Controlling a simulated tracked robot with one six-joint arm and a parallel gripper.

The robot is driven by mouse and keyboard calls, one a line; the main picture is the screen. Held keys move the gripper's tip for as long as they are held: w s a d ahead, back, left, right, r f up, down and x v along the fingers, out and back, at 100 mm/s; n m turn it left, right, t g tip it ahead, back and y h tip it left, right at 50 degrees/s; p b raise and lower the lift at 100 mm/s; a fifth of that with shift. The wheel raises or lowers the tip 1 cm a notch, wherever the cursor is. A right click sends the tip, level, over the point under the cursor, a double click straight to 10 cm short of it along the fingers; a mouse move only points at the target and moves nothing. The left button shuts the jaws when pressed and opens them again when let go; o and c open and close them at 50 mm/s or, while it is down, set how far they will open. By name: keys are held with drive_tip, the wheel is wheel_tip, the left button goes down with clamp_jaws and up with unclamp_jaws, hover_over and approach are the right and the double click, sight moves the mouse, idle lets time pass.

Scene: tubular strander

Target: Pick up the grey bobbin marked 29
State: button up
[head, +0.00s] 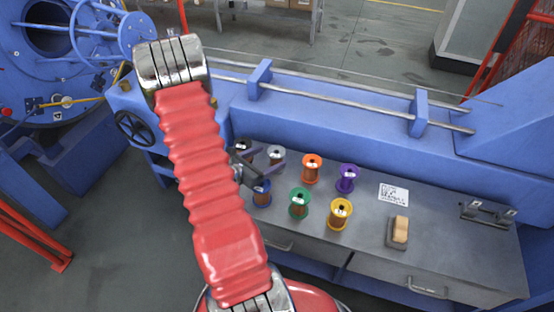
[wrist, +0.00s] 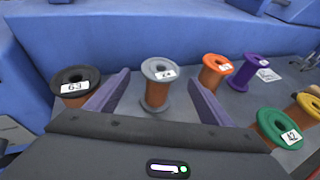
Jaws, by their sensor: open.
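The grey bobbin (head: 276,155) stands upright on the grey bench top, wound with copper-coloured wire. In the wrist view the grey bobbin (wrist: 157,88) is near the middle; its label starts with 2, and the second digit is hard to read. My gripper (head: 259,158) is open and empty at the left end of the bobbin group. In the wrist view my gripper (wrist: 159,80) has one finger to each side of the grey bobbin, which stands ahead in line with the gap. I cannot tell whether the fingertips reach past it.
A black bobbin marked 63 (wrist: 75,86) stands close outside the left finger. Orange (head: 312,168), purple (head: 347,178), green (head: 299,203), yellow (head: 340,214) and blue (head: 262,193) bobbins stand nearby. A blue machine wall (head: 340,130) runs behind. A brush-like block (head: 399,231) lies at right.

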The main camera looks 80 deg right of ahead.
sight(276, 153)
drive_tip(key=shift+x, duration=2.6)
drive_tip(key=shift+r, duration=0.1)
drive_tip(key=shift+c, duration=0.5)
drive_tip(key=c, duration=1.2)
